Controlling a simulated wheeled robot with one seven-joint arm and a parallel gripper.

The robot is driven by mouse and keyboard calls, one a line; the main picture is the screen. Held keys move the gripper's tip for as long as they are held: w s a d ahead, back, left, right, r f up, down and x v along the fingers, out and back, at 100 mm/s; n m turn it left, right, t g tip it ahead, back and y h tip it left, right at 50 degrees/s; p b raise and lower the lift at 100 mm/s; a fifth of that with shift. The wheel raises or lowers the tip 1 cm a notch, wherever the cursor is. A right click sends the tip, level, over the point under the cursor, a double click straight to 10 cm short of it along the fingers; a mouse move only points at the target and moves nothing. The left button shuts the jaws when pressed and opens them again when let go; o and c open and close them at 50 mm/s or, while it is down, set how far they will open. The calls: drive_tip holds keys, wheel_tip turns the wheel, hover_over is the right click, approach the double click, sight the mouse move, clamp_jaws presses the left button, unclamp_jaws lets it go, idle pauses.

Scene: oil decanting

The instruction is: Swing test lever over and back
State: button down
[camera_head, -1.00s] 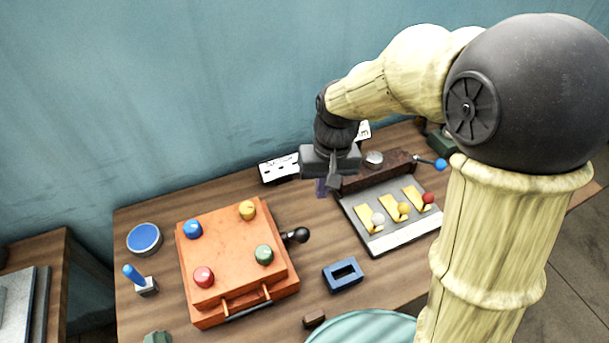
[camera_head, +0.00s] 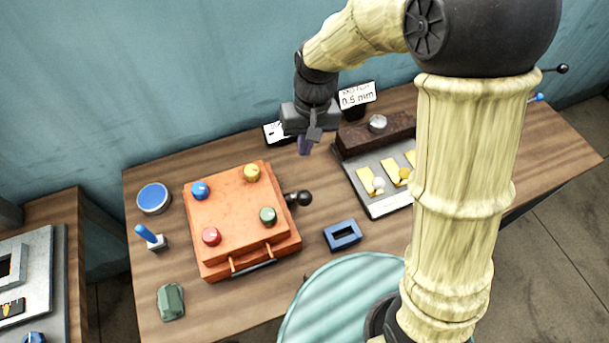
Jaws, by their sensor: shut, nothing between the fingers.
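My gripper (camera_head: 311,138) is shut and empty, pointing down above the back middle of the table, left of the dark brown block. A short lever with a black ball (camera_head: 300,198) sticks out of the right side of the orange box (camera_head: 226,225). It is below my gripper in the picture and apart from it. At the far right, a lever with a blue ball (camera_head: 537,97) and one with a black ball (camera_head: 562,68) show past my arm; their bases are hidden. I cannot tell which is the test lever.
The dark brown block (camera_head: 352,140) carries a round grey knob (camera_head: 377,122). In front is a grey panel (camera_head: 390,206) with yellow plates, partly hidden by my arm. A blue frame (camera_head: 343,235), a blue-topped dish (camera_head: 153,198) and a green object (camera_head: 171,301) stand on the table.

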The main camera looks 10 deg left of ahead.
sight(300, 197)
drive_tip(key=s+f+p, duration=0.2)
drive_tip(key=s+f, duration=0.1)
drive_tip(key=f, duration=0.5)
drive_tip(key=shift+s+d+f, duration=0.15)
drive_tip(key=shift+s+f, duration=0.1)
drive_tip(key=shift+s, duration=0.05)
